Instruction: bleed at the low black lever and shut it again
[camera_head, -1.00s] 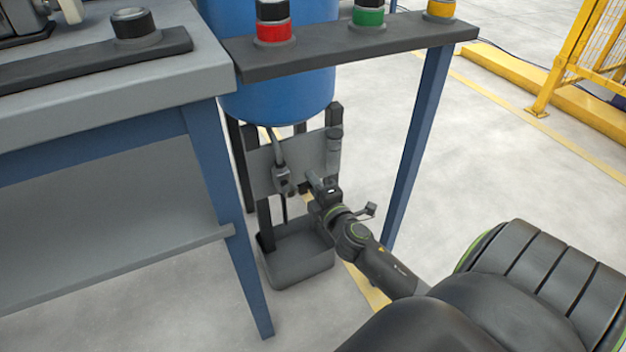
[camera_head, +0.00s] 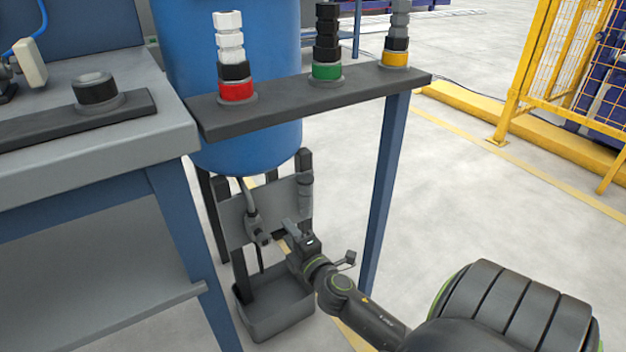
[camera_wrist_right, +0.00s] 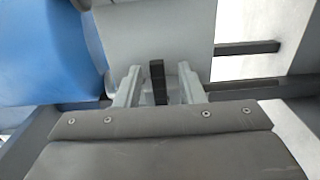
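The low black lever (camera_wrist_right: 158,82) shows in the right wrist view, in front of a grey fitting. My right gripper (camera_wrist_right: 158,88) is open, with one finger on each side of the lever and a visible gap to both. In the head view my right gripper (camera_head: 290,234) is low at the grey plate (camera_head: 236,222), just right of the grey valve fitting (camera_head: 256,230). The lever cannot be made out clearly there. A dark open tray (camera_head: 275,322) stands on the floor below. My left gripper is not in view.
A blue drum (camera_head: 235,90) is above the plate. A dark shelf (camera_head: 300,106) with red, green and yellow based stacks runs in front, on a blue post (camera_head: 384,190). A grey workbench (camera_head: 120,165) stands at left.

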